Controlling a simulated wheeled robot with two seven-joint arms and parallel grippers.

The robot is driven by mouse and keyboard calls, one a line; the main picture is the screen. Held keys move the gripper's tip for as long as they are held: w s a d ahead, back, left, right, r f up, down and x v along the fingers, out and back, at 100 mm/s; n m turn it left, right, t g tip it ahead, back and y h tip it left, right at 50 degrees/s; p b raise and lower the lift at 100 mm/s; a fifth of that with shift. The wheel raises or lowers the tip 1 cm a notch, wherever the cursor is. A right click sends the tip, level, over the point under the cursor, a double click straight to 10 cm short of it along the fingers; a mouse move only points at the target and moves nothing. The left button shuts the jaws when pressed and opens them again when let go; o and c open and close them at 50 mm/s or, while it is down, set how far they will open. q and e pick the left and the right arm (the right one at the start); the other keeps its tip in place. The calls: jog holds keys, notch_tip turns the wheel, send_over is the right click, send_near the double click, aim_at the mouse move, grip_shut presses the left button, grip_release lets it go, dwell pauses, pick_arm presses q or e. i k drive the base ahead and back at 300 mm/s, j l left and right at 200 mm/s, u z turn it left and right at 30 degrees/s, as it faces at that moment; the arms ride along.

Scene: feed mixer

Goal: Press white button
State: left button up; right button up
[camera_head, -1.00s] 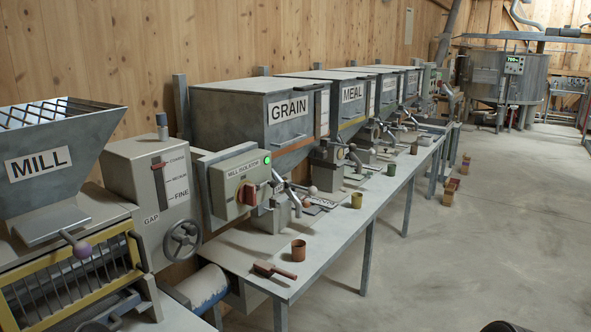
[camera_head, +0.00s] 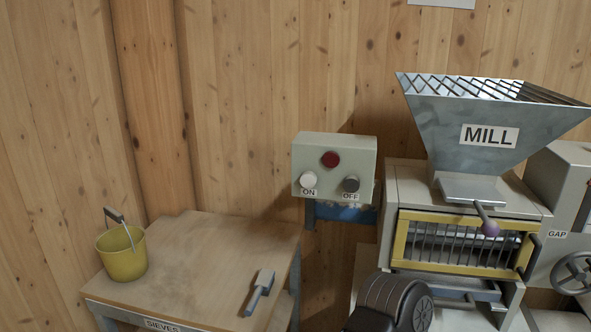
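The white button (camera_head: 308,180) sits on the front of a pale grey-green control box (camera_head: 334,146) on the wooden wall, above a label reading ON. It is round and at the lower left of the box face. A red button (camera_head: 330,159) is above and between, and a dark grey button (camera_head: 351,184) over an OFF label is at the lower right. Neither of my grippers is in view, and nothing touches the buttons.
The mill (camera_head: 489,109) stands right of the box.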

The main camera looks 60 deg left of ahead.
aim_at(308, 180)
jog(key=u, duration=1.7)
